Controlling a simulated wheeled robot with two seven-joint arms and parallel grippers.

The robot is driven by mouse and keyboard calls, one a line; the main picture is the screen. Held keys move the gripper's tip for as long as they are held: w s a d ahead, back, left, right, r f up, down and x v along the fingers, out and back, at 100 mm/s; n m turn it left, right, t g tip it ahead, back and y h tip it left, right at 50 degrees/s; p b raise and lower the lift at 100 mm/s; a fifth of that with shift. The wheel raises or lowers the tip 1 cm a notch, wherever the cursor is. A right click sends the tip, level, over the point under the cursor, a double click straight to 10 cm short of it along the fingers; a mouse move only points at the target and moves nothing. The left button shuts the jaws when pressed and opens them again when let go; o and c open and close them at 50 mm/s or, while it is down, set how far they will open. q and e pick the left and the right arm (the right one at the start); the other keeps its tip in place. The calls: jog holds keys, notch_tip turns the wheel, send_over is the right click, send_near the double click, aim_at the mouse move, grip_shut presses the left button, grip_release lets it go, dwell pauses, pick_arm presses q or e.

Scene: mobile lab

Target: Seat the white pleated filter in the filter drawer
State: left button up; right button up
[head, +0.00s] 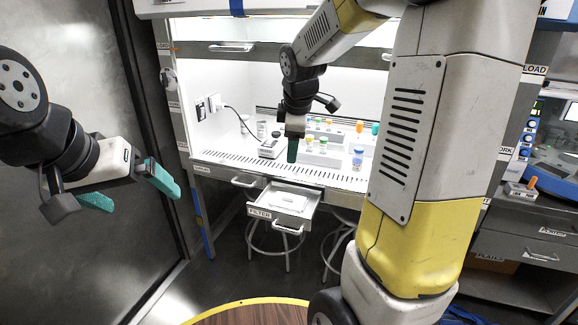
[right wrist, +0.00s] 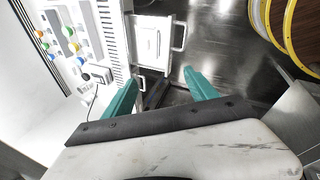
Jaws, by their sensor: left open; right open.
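The filter drawer (head: 275,217), labelled FILTER, is pulled open below the bench front. It also shows in the right wrist view (right wrist: 140,63). A flat white piece, apparently the white filter (head: 291,199), lies inside it; its pleats are too small to make out. It also shows in the right wrist view (right wrist: 152,43). I cannot tell whether it lies fully flat. My right gripper (head: 292,150) points down above the drawer, apart from it, its teal fingers open and empty in the right wrist view (right wrist: 161,77). My left gripper (head: 135,190) is open and empty at the left.
The lit bench (head: 225,160) behind the drawer holds several vials and racks (head: 320,143). Stools (head: 273,243) stand beneath the drawer and bench. A round wooden surface with a yellow rim (head: 250,312) is in front. My right arm covers much of the right side.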

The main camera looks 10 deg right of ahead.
jog(key=s+a+r+m+y, duration=0.1)
jog(key=s+a+r+m, duration=0.1)
jog(key=s+m, duration=0.5)
jog(key=s+a+r+m+t+y, duration=0.1)
jog(key=s+m, duration=0.6)
jog(key=s, duration=0.9)
notch_tip(320, 180, up, 2)
jog(key=shift+a+r+y, duration=0.1)
jog(key=shift+a+y, duration=0.2)
jog(key=shift+a, duration=0.25)
